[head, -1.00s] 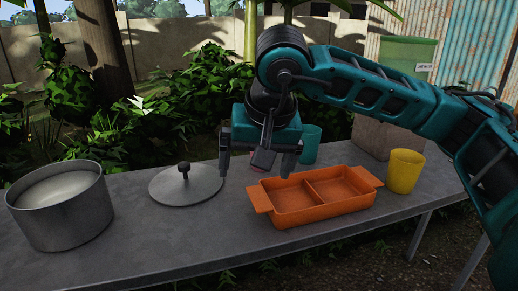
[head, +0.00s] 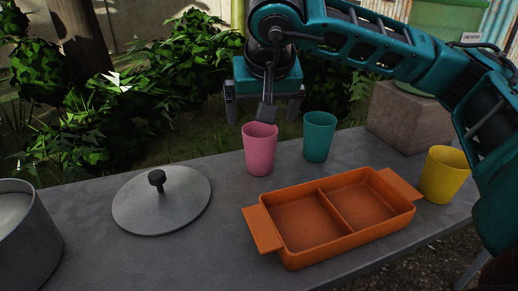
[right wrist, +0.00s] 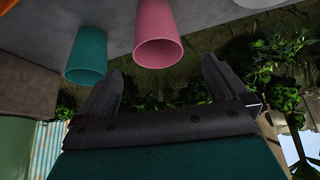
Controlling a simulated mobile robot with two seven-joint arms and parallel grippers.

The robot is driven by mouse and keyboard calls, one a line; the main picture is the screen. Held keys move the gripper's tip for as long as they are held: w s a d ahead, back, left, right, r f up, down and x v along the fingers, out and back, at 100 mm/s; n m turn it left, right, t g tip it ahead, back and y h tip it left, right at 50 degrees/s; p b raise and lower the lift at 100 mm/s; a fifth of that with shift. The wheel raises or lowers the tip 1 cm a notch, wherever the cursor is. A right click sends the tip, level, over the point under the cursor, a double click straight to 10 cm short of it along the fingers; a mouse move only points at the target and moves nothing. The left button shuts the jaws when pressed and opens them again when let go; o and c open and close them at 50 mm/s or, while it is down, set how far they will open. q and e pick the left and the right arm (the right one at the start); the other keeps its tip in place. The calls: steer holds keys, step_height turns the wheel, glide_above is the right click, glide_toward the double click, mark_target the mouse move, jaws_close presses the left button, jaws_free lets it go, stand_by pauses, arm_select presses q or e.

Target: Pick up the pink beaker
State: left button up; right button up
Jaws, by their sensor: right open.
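The pink beaker (head: 259,150) stands upright on the grey table, between the pot lid and the teal beaker (head: 319,137). My right gripper (head: 263,112) is open and empty, and in the head view it shows just above and behind the pink beaker's rim. In the right wrist view the pink beaker (right wrist: 158,35) lies ahead of the open fingers (right wrist: 160,85), between them and a little to the right of the teal beaker (right wrist: 87,57). The fingers do not appear to touch it. My left gripper is not in view.
An orange two-part tray (head: 290,262) lies in front of the beakers. A yellow beaker (head: 443,175) stands right of it. A grey lid (head: 165,212) and a metal pot (head: 25,240) are at left. A brown block (head: 400,117) stands at the back right.

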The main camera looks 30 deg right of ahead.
mark_target(259, 139)
steer(key=b+x, duration=0.2)
steer(key=x, duration=0.8)
steer(key=shift+d+f, duration=0.1)
steer(key=shift+f, duration=0.05)
steer(key=c, duration=1)
